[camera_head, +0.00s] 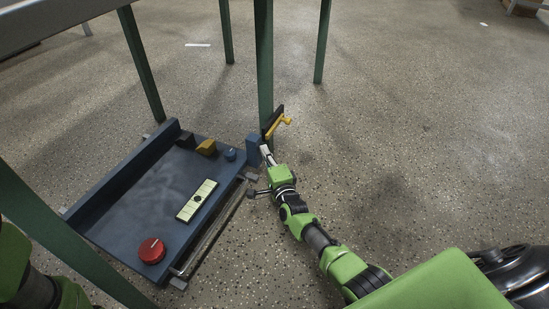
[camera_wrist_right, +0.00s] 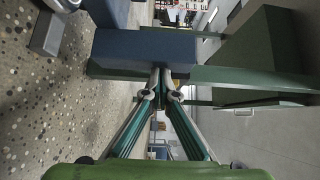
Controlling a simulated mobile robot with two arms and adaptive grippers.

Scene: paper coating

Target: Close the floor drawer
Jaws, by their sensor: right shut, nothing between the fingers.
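The floor drawer (camera_head: 160,190) is a low blue tray on the speckled floor, among the green legs of a table. A silver bar (camera_head: 212,232) runs along its right side. A blue block (camera_head: 253,150) stands at its far right corner. My right gripper (camera_head: 265,151) is shut and empty beside this block. In the right wrist view, the tips of the closed right gripper (camera_wrist_right: 161,84) are at the lower edge of a blue block (camera_wrist_right: 140,50); I cannot tell whether they touch. Part of my left arm shows at the lower left, but its gripper is out of view.
The drawer holds a red round part (camera_head: 152,250), a pale panel (camera_head: 197,200), a yellow block (camera_head: 206,147) and a small blue knob (camera_head: 230,154). A green table leg (camera_head: 264,75) and a yellow lever (camera_head: 279,123) stand close to my right gripper. Floor to the right is clear.

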